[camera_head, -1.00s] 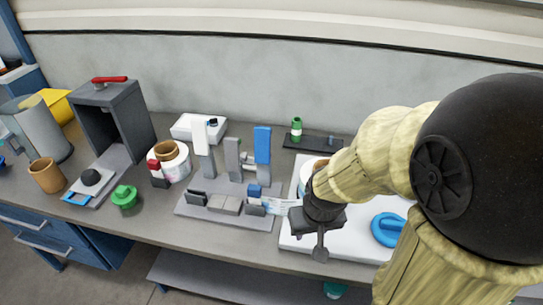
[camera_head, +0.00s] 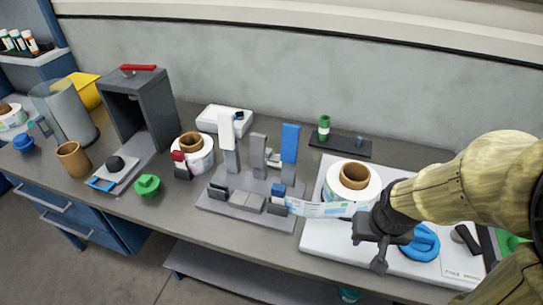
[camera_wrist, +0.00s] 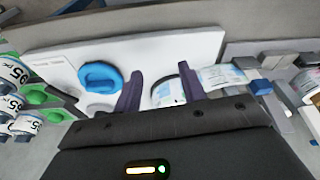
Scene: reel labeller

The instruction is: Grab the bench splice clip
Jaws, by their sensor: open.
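No part is plainly marked as the splice clip. A small blue-topped dark block (camera_head: 279,195) sits at the right front of the grey labeller station (camera_head: 215,207), at the end of a printed label strip (camera_head: 320,209). A red-topped dark block (camera_head: 180,164) stands beside a reel farther left. My gripper (camera_head: 374,254) is open and empty above the white board, right of the station. In the wrist view its two dark fingers (camera_wrist: 160,90) frame part of a white reel (camera_wrist: 168,93); the strip (camera_wrist: 222,77) and a blue block (camera_wrist: 261,87) show to their right.
A reel with a brown core (camera_head: 353,182) and a blue ring-shaped part (camera_head: 421,243) rest on the white board (camera_head: 318,238). Upright posts, one blue-topped (camera_head: 290,143), rise from the station. A dark box (camera_head: 138,105) and green knob (camera_head: 147,186) are at left.

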